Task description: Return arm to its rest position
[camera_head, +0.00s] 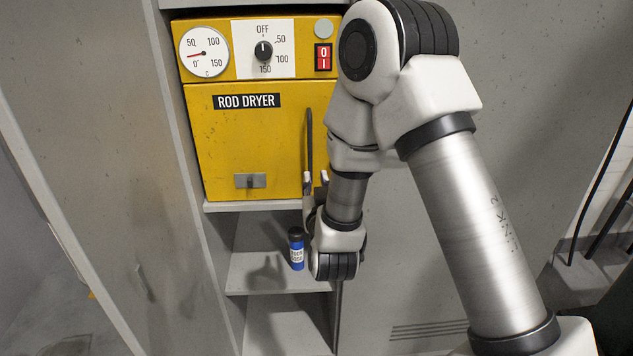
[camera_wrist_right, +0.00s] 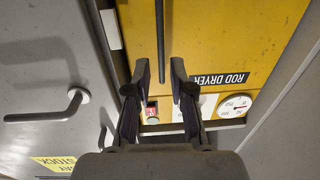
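My right arm reaches down in front of the yellow rod dryer (camera_head: 245,140). My right gripper (camera_head: 316,183) is near the lower right of the dryer's front. In the right wrist view its two fingers (camera_wrist_right: 160,70) stand apart with a clear gap. The dryer's dark vertical handle (camera_head: 310,140) lines up with that gap in the right wrist view (camera_wrist_right: 160,35). I cannot tell how far the fingers are from it; they are not closed on it. The dryer door looks shut. My left gripper is not in view.
A blue bottle with a black cap (camera_head: 297,250) stands on the shelf (camera_head: 262,272) below the dryer, close to my right wrist. Grey cabinet panels flank the dryer. The right wrist view also shows a grey door with a lever handle (camera_wrist_right: 50,112).

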